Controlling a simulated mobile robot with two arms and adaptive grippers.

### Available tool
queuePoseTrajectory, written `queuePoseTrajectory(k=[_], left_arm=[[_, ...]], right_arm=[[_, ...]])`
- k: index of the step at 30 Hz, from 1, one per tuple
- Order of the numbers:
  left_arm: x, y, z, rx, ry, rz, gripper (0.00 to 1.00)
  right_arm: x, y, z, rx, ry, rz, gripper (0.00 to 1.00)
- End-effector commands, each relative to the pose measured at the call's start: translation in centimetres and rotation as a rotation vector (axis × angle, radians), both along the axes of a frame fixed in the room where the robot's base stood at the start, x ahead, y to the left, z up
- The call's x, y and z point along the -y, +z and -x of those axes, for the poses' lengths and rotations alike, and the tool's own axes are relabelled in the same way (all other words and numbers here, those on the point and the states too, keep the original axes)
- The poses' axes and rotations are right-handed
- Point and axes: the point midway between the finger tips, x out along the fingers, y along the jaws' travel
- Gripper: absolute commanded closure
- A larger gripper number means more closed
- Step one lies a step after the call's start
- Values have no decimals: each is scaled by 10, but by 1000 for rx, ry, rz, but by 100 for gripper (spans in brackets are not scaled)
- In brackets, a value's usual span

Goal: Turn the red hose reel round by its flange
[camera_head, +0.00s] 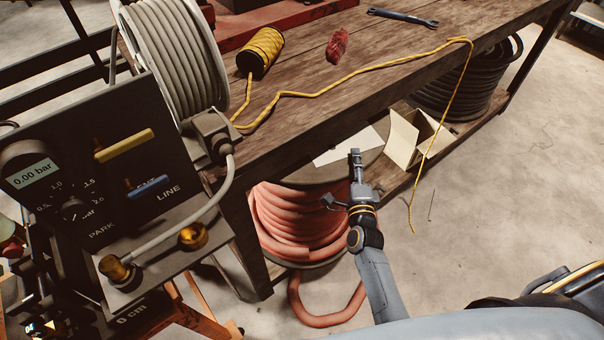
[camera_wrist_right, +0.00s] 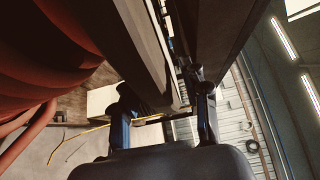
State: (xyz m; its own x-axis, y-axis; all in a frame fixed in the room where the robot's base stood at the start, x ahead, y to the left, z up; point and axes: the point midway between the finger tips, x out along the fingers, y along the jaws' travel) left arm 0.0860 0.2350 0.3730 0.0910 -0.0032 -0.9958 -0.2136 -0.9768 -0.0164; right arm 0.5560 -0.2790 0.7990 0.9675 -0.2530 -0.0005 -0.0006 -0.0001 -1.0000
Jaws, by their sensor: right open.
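The red hose reel (camera_head: 290,222) stands on the floor under the workbench, wound with thick red hose. Its round upper flange (camera_head: 312,177) is partly hidden by the bench and my gripper. My right gripper (camera_head: 341,177) is at the flange's near right edge, fingers spread. In the right wrist view the red coils (camera_wrist_right: 60,70) fill the left. A pale flange edge (camera_wrist_right: 150,60) runs down toward the space between the open fingers (camera_wrist_right: 165,108). I cannot tell whether either finger touches it. My left gripper is not in view.
The wooden workbench (camera_head: 310,85) overhangs the reel. A crimper control panel (camera_head: 90,165) stands at left. An open carton (camera_head: 405,137) and a black hose coil (camera_head: 465,85) sit on the lower shelf. A yellow cord (camera_head: 443,125) hangs off the bench. Floor at right is clear.

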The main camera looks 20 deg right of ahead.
Motion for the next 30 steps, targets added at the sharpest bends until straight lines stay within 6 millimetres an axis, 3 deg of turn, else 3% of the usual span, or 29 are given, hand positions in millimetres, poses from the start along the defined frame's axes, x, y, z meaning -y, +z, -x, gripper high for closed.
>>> queuePoseTrajectory(k=[30], left_arm=[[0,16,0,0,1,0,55]], right_arm=[[21,1,58,0,0,1,55]])
